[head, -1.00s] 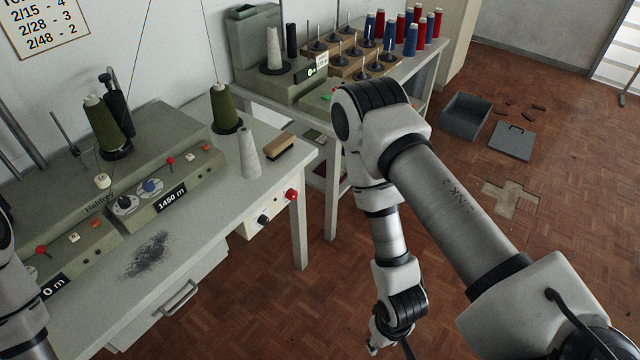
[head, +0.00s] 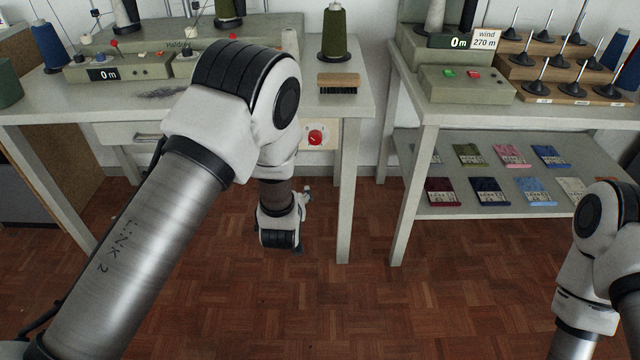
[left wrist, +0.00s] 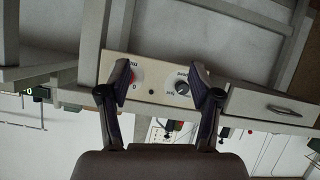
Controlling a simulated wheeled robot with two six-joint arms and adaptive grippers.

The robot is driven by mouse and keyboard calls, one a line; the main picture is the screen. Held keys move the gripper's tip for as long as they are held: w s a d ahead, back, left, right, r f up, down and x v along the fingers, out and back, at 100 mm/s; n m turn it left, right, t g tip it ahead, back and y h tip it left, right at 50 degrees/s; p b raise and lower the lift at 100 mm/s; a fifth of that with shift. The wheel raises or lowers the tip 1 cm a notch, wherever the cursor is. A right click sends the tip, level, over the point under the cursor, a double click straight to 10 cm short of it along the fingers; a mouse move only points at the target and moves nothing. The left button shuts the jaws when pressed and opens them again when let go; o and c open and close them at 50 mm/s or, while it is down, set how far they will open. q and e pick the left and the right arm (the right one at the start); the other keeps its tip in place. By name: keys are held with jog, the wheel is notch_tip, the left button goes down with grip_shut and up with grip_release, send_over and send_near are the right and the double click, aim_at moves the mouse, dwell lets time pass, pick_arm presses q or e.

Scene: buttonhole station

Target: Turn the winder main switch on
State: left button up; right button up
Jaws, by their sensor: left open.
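A cream switch panel (head: 322,131) hangs under the front right of the left table. It carries a red knob (head: 315,138), which also shows in the left wrist view (left wrist: 136,77). Beside it there is a black knob (left wrist: 182,87), hidden in the head view behind my left arm. Lettering around both knobs is too small to read surely. My left gripper (left wrist: 161,72) is open and empty, facing the panel, its fingers framing both knobs. In the head view only a bit of this gripper (head: 304,195) shows past my wrist. My right arm is at the right edge, its gripper outside the frame.
The left table (head: 355,98) bears winding machines, thread cones and a brush (head: 338,83). A drawer (left wrist: 268,107) sits beside the panel. Table legs (head: 348,190) stand close by. The right table (head: 440,112) has a lower shelf of coloured packets. The floor in front is clear.

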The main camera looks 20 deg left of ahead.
pick_arm(q)
jog(key=w+d+n+t+y+b, duration=0.1)
jog(key=w+d+n+t+b, duration=0.15)
jog(key=w+b, duration=0.45)
jog(key=n+t+y+b, duration=0.1)
jog(key=t+b, duration=0.2)
send_near(315, 140)
jog(key=w, duration=0.2)
jog(key=x, duration=0.2)
jog(key=b+x, duration=0.1)
jog(key=x, duration=0.1)
jog(key=b+x, duration=0.1)
jog(key=x, duration=0.1)
jog(key=shift+w+a+f, duration=0.1)
jog(key=shift+w+a, duration=0.1)
jog(key=shift+a, duration=0.15)
jog(key=shift+w+a, duration=0.1)
jog(key=shift+w, duration=0.25)
jog(key=c, duration=1.1)
pick_arm(e)
notch_tip(315, 140, down, 16)
jog(key=shift+a, duration=0.2)
